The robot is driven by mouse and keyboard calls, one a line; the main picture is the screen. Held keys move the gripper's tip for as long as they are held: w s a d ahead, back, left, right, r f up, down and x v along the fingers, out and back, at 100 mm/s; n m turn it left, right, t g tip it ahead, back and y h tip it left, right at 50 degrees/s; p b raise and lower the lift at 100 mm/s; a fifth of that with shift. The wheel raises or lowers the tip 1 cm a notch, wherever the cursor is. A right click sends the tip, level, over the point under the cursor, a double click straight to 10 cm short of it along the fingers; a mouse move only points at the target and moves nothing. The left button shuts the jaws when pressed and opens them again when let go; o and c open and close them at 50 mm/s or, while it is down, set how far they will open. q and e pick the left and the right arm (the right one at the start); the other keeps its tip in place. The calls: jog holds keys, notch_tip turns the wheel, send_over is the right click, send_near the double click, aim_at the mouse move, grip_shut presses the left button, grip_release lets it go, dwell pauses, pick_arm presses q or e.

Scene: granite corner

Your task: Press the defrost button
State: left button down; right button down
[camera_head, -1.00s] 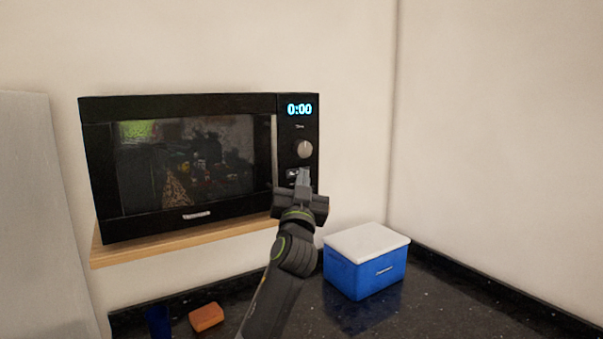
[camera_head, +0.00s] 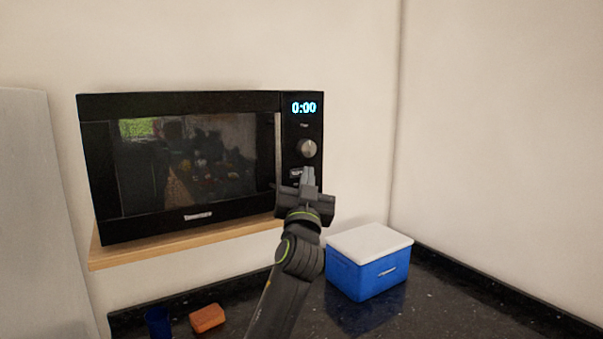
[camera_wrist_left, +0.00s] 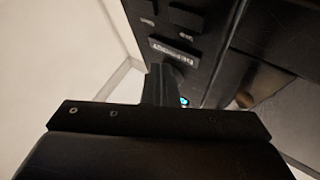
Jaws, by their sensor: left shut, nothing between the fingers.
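The black microwave (camera_head: 190,220) sits on a wooden shelf against the wall, its door shut and its display (camera_head: 303,108) reading 0:00. Its control panel has a round knob (camera_head: 306,149) and, below it, a light-labelled button (camera_head: 296,173). In the left wrist view the defrost button (camera_wrist_left: 174,52) shows its label upside down. My left gripper (camera_head: 309,172) is shut and empty, its fingertips at the lower panel, just right of the button label in the head view. In the left wrist view the fingertips (camera_wrist_left: 165,72) are close to the defrost button; I cannot tell whether they touch. My right gripper is not in view.
A blue box with a white lid (camera_head: 369,262) stands on the dark counter (camera_head: 440,300), right of my left arm. An orange sponge (camera_head: 208,318) and a dark blue object (camera_head: 158,322) lie at the lower left. The wooden shelf edge (camera_head: 180,237) juts out under the microwave.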

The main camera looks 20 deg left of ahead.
pick_arm(q)
jog(key=s+d, duration=0.3)
jog(key=d, duration=0.1)
jog(key=shift+f, duration=0.25)
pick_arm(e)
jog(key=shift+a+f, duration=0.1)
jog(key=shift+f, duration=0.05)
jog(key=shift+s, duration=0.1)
